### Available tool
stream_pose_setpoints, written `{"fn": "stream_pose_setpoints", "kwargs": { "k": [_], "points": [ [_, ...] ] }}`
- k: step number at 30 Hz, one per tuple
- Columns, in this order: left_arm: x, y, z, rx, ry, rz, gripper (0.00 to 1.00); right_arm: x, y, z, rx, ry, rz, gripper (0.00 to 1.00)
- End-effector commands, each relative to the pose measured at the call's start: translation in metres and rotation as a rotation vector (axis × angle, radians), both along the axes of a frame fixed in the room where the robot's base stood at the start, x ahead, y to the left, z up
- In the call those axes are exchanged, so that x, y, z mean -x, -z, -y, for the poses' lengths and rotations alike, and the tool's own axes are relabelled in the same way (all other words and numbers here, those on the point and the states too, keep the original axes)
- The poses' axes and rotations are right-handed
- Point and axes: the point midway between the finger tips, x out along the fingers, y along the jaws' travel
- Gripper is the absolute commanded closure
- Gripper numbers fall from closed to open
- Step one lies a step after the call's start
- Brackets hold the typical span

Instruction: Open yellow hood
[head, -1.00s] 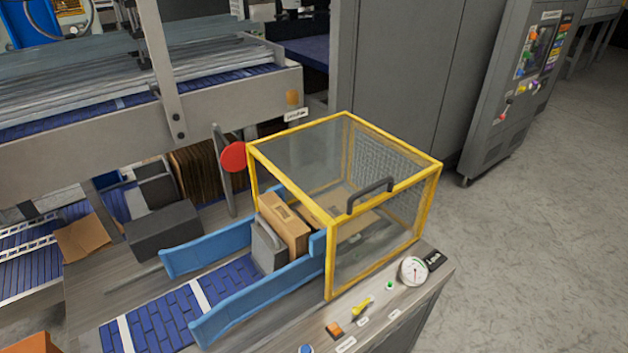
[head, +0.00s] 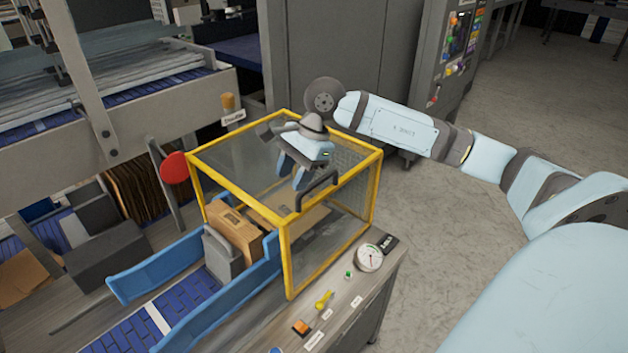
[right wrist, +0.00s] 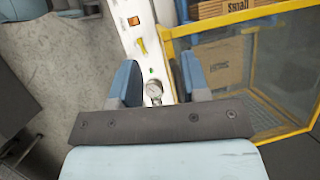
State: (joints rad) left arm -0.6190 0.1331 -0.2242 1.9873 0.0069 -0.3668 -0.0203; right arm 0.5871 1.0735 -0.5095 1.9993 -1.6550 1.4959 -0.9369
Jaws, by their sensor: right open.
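The yellow hood (head: 235,188), a yellow frame with clear and mesh panels, sits closed over the end of the conveyor. Its dark handle (head: 318,188) is on the top near the front edge. My right gripper (head: 288,176) is open and empty above the hood top, fingers pointing down, close behind the handle. In the right wrist view the open fingers (right wrist: 160,80) show with the hood's yellow frame (right wrist: 225,18) to their right. The handle cannot be made out there. My left gripper is not in view.
Cardboard boxes (head: 232,232) stand under the hood, between blue guide rails (head: 170,268). A panel with a gauge (head: 369,257), a yellow switch (head: 323,299) and an orange button (head: 301,327) lies in front. A red disc (head: 174,167) stands left. Floor is clear at right.

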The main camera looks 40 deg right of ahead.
Motion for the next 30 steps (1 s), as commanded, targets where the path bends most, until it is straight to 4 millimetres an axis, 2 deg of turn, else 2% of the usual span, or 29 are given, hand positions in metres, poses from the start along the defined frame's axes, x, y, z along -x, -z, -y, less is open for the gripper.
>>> {"fn": "stream_pose_setpoints", "kwargs": {
  "k": [1, 4, 6, 10, 14, 24, 30],
  "points": [
    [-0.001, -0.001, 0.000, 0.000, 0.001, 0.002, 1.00, -0.004, -0.016, 0.027, 0.118, -0.006, 0.034, 0.58],
    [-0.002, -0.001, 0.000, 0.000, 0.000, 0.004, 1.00, -0.005, -0.038, 0.064, 0.291, -0.011, 0.061, 0.58],
    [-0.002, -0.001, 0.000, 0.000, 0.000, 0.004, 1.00, -0.005, -0.047, 0.080, 0.360, -0.008, 0.068, 0.58],
    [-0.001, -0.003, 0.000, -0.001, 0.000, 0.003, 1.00, -0.005, -0.047, 0.090, 0.405, -0.009, 0.067, 0.58],
    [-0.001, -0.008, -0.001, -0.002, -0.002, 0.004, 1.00, -0.008, -0.029, 0.089, 0.404, -0.009, 0.063, 0.58],
    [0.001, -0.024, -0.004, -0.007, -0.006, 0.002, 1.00, -0.023, 0.041, 0.087, 0.399, -0.008, 0.064, 0.58],
    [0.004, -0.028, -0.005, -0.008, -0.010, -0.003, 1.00, -0.028, 0.070, 0.086, 0.400, -0.008, 0.067, 0.58]
  ]
}}
